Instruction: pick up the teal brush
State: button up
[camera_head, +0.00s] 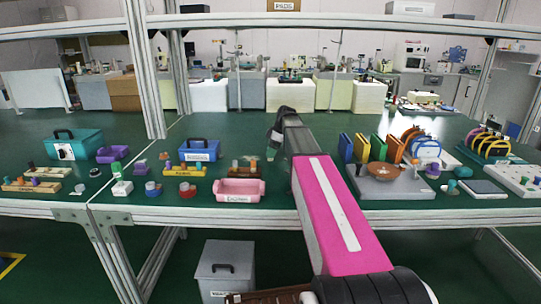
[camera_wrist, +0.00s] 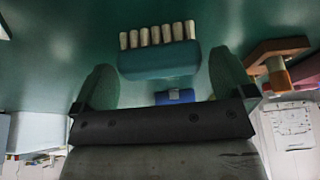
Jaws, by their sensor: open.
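The teal brush (camera_wrist: 158,62) shows in the wrist view as a teal block with a row of several cream tufts along its far side. It lies on the green bench top. My gripper (camera_wrist: 163,72) is open, with one finger left and one right of the brush, and nothing is held. I cannot tell whether the fingers reach down to the brush's height. In the head view my gripper (camera_head: 274,142) is over the middle of the bench, and I cannot make out the brush there.
A small blue thing (camera_wrist: 175,96) lies near my palm in the wrist view. A wooden piece with pegs (camera_wrist: 277,62) is at the right. In the head view, a pink tray (camera_head: 239,190) stands left of my arm and a grey rack base (camera_head: 400,186) right of it.

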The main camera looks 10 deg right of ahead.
jog(key=shift+a+f, duration=0.15)
jog(key=shift+f, duration=0.3)
jog(key=c, duration=0.8)
jog(key=shift+r, duration=0.2)
notch_tip(320, 180, up, 4)
jog(key=s+a+r, duration=0.1)
jog(key=a+r, duration=0.5)
jog(key=a, duration=0.5)
jog(key=shift+a+r, duration=0.3)
jog(key=shift+r, duration=0.05)
